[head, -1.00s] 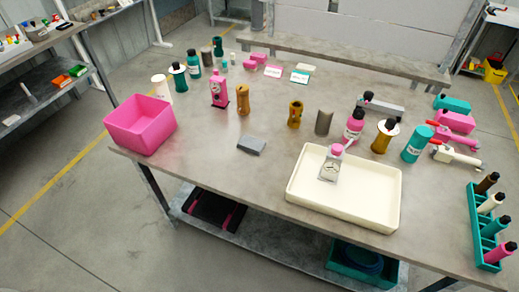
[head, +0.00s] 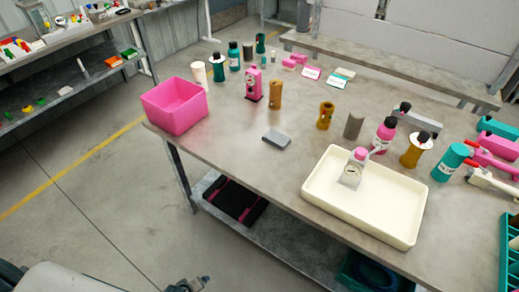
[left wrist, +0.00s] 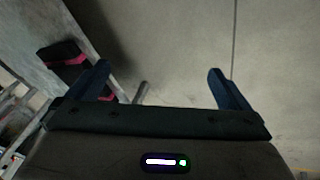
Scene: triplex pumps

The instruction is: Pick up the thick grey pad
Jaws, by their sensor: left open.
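The thick grey pad (head: 277,137) lies flat on the table (head: 230,125) in the head view, behind and left of the cream tray. My left arm shows at the lower left of the head view, low in front of the table and well apart from the pad. In the left wrist view my left gripper (left wrist: 158,70) is open, with nothing between its two dark blue fingers. The pad does not show in that view. My right gripper is not in view.
A pink bin (head: 176,106) stands at the table's left corner. A cream tray (head: 318,190) holds a pink-capped bottle with a gauge (head: 352,170). Brown cylinders (head: 275,94) and bottles stand behind the pad. The table around the pad is clear. A lower shelf holds a black, pink-edged item (left wrist: 62,52).

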